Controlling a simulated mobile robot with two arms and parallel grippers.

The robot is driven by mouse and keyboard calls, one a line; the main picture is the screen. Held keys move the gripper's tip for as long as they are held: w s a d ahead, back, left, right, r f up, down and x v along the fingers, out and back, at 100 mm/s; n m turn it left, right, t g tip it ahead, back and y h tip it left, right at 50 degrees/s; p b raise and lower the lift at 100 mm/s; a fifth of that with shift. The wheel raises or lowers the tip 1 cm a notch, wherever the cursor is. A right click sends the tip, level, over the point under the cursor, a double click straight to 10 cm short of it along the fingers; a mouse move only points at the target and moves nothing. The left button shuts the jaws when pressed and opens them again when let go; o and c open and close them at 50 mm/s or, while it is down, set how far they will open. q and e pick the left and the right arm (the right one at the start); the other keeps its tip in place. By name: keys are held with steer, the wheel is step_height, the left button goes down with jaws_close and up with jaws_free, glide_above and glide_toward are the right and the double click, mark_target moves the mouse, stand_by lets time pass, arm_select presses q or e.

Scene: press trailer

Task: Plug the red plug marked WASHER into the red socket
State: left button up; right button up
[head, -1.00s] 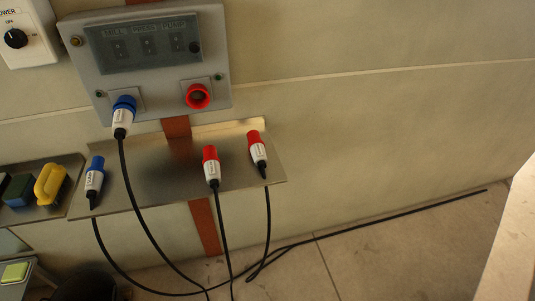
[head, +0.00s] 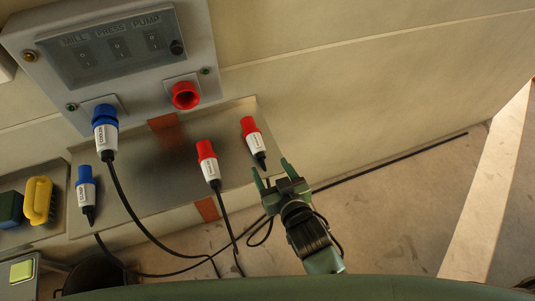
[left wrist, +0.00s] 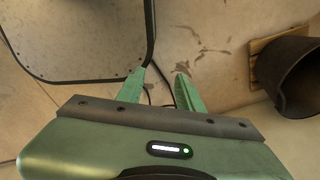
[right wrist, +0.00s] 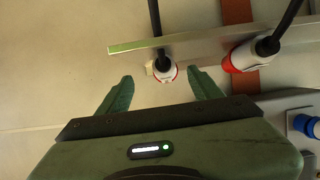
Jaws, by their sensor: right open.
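The red socket (head: 185,96) is empty on the grey panel. Two red-and-white plugs rest on the metal shelf below: one near the middle (head: 208,163), one at the right end (head: 253,140). Their labels are too small to read, so I cannot tell which says WASHER. My right gripper (head: 270,169) is open and empty, just below the right-end plug. In the right wrist view that plug's white cable end (right wrist: 166,72) shows ahead between the fingertips, and the other red plug (right wrist: 243,56) lies right of them. My left gripper (left wrist: 161,76) is open and empty, over the floor.
A blue plug (head: 104,140) sits in the blue socket; another (head: 86,190) lies at the shelf's left. A yellow brush (head: 38,200) is further left. Black cables hang below the shelf (head: 140,185). A dark bin (left wrist: 290,75) stands on the floor.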

mark_target(260, 150)
steer(key=b+x, duration=0.1)
steer(key=x, duration=0.2)
steer(key=b+x, duration=0.2)
steer(key=x, duration=0.1)
steer(key=r+b+x, duration=0.1)
steer(key=b+x, duration=0.1)
steer(key=x, duration=0.1)
steer(key=shift+w+a, duration=0.3)
steer(key=shift+a, duration=0.15)
arm_select(q)
steer(key=shift+s+d+f, duration=0.1)
steer(key=shift+s+f, duration=0.05)
steer(key=shift+f, duration=1.2)
steer(key=shift+s+d+f, duration=0.1)
steer(key=shift+s+f, duration=0.05)
steer(key=shift+f, duration=1.2)
arm_select(e)
steer(key=shift+w+a+f, duration=0.15)
steer(key=shift+w+a, duration=0.05)
steer(key=shift+w, duration=0.45)
arm_select(q)
steer(key=shift+a, duration=0.1)
arm_select(e)
jaws_close()
arm_select(q)
steer(key=shift+r, duration=0.1)
